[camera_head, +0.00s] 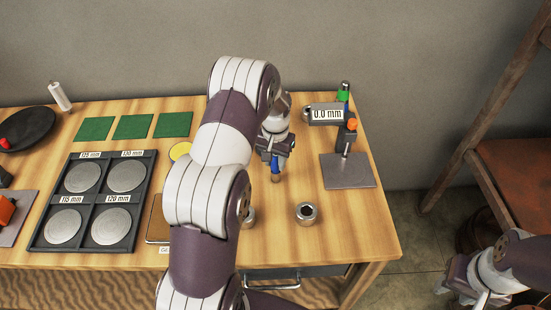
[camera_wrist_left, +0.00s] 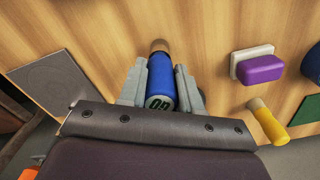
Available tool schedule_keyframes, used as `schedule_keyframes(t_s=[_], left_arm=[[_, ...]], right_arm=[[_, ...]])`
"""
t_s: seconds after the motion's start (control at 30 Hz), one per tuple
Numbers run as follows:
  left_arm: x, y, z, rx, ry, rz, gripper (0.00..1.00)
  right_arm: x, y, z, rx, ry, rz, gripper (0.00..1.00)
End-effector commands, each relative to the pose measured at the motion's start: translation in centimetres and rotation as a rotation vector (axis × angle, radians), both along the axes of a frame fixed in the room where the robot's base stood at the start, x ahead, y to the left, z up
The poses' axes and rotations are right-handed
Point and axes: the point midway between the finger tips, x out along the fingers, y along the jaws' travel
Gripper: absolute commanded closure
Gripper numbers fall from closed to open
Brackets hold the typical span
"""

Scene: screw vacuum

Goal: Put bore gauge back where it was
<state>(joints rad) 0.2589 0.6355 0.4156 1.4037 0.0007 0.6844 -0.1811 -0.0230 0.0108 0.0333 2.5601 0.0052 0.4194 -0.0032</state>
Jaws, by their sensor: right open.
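The bore gauge has a blue body with a small lit display (camera_wrist_left: 158,102) and a brown tip (camera_wrist_left: 160,46). In the head view its brown end (camera_head: 276,178) points down over the table, right of my left forearm. My left gripper (camera_wrist_left: 160,82) has a finger on each side of the blue body and is shut on it; I cannot tell whether the tip touches the wood. A grey stand plate (camera_head: 348,172) with a post and orange knob (camera_head: 352,124) lies to the right. My right gripper (camera_head: 468,282) is low at the right, off the table, open and partly out of view.
A readout marked 0.0 mm (camera_head: 326,114) stands at the back right. A metal ring (camera_head: 306,212) lies in front; another (camera_head: 249,216) is partly behind my arm. A black tray (camera_head: 92,200) of labelled discs and green pads (camera_head: 133,127) are left. A wooden chair (camera_head: 510,165) stands right.

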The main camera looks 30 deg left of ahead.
Motion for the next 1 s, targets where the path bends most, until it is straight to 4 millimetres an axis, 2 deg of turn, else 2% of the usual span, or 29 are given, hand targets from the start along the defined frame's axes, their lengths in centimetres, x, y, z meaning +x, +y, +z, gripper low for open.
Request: schedule_keyframes(t_s=[0.03,0.07,0.33,0.43,0.8,0.87,1.0], left_arm=[[0.0,0.0,0.0,0.000,0.000,0.000,0.52],[0.0,0.0,0.0,0.000,0.000,0.000,0.42],[0.0,0.0,0.1,0.000,0.000,0.000,0.42],[0.1,0.0,0.8,0.000,-0.002,0.000,0.42],[0.0,0.0,9.9,0.001,-0.003,0.000,0.42],[0.0,0.0,11.5,0.000,-0.001,0.000,0.42],[-0.5,-0.7,12.6,0.000,-0.004,-0.006,0.42]], right_arm=[[0.0,0.0,0.0,0.000,0.000,0.000,0.57],[0.0,0.0,0.0,0.000,0.000,0.000,0.57],[0.0,0.0,0.1,0.000,0.000,0.000,0.57],[0.0,0.0,0.0,0.000,0.000,0.000,0.57],[0.0,0.0,-1.0,0.000,0.000,0.000,0.57],[0.0,0.0,0.1,0.000,0.001,0.000,0.57],[0.0,0.0,0.6,0.000,-0.001,0.000,0.57]])
